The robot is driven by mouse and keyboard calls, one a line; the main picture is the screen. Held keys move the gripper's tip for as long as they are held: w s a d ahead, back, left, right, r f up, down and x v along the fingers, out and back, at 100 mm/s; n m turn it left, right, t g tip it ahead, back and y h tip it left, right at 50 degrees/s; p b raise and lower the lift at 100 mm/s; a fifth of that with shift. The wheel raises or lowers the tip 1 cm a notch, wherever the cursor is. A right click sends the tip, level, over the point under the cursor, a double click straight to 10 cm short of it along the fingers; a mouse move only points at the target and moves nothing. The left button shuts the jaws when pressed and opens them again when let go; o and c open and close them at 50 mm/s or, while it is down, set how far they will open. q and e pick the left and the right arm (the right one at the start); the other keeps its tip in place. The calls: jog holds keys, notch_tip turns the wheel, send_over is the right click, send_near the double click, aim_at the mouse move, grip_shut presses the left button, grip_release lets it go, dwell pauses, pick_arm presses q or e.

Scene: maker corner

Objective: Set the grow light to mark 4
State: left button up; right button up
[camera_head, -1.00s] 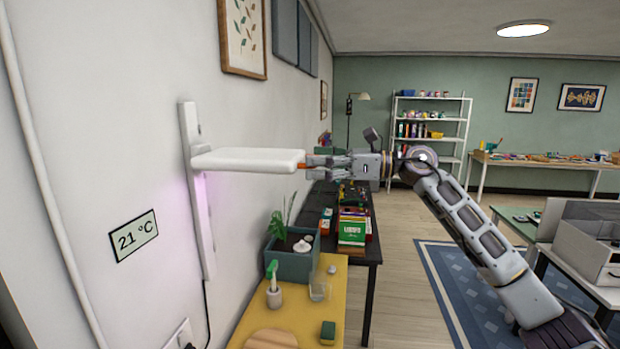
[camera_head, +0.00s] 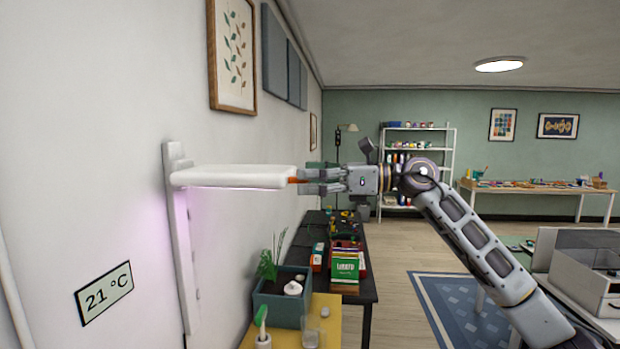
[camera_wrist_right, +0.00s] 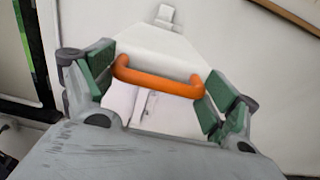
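The grow light (camera_head: 235,177) is a flat white lamp that juts out from a white upright rail (camera_head: 184,262) on the left wall. It sits a little below the rail's top and casts a pinkish glow below. No mark numbers are readable on the rail. An orange handle (camera_wrist_right: 158,78) is on the lamp's near end in the right wrist view. My right gripper (camera_head: 306,181) is at that end, its green finger pads at the handle's two ends, closed on it. My left gripper is not in view.
A temperature sign (camera_head: 104,293) reading 21 °C and a framed picture (camera_head: 232,55) are on the wall. Below the arm stand a planter (camera_head: 279,309), a yellow table (camera_head: 330,335) and a dark table (camera_head: 369,262) with boxes. The air around the lamp is clear.

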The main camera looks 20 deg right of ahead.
jog(key=shift+s+d+r, duration=0.1)
jog(key=shift+r, duration=0.25)
jog(key=shift+d, duration=0.1)
jog(key=v, duration=1.1)
jog(key=shift+d+f, duration=0.15)
jog(key=shift+f, duration=0.25)
jog(key=shift+s+d, duration=0.15)
jog(key=shift+d, duration=0.05)
